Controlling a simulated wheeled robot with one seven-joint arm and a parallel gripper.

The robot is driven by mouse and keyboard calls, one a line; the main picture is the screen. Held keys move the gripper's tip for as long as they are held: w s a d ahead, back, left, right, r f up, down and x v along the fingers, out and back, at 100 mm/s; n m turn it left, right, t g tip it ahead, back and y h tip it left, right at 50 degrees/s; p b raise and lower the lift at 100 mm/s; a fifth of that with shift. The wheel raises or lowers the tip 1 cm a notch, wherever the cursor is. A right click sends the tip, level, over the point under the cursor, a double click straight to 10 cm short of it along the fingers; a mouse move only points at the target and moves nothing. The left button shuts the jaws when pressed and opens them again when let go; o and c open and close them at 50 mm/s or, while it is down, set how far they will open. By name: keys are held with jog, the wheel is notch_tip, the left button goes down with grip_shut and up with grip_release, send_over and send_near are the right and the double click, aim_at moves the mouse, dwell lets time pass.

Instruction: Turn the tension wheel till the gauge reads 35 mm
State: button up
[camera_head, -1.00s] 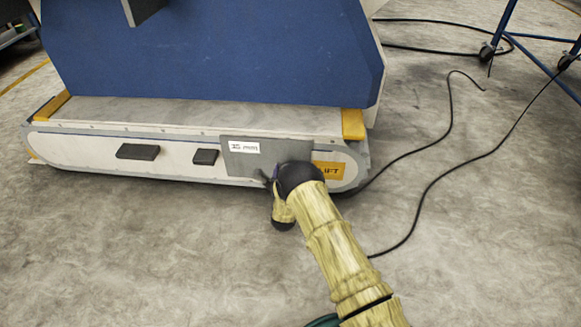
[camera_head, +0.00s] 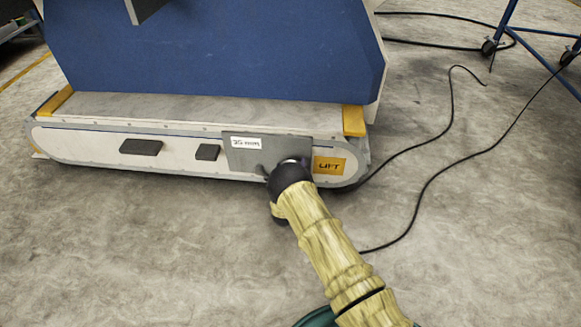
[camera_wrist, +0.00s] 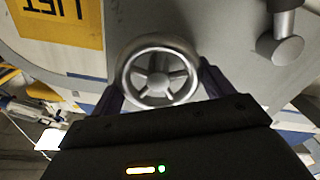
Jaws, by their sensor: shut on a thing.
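The tension wheel (camera_wrist: 158,75) is a small silver spoked handwheel, seen in the wrist view between the two dark fingers of my gripper (camera_wrist: 160,88). My gripper is shut on it. In the head view my arm's end (camera_head: 290,175) covers the wheel, at the right part of a grey panel (camera_head: 240,155) on the machine's base. A white label (camera_head: 248,142) at the top of that panel carries the gauge reading, which looks like 35 mm, though the small print is blurred.
A yellow LIFT label (camera_head: 329,165) is right of the panel. A silver knob or handle (camera_wrist: 285,45) sticks out near the wheel in the wrist view. Two dark blocks (camera_head: 141,147) stick out of the base's front. Black cables (camera_head: 440,165) lie on the floor at right, by a blue wheeled frame (camera_head: 530,40).

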jog(key=o, duration=0.9)
jog(key=shift+o, duration=0.2)
jog(key=s+p, duration=0.9)
jog(key=s, duration=0.8)
jog(key=shift+s+a, duration=0.2)
jog(key=shift+a, duration=0.1)
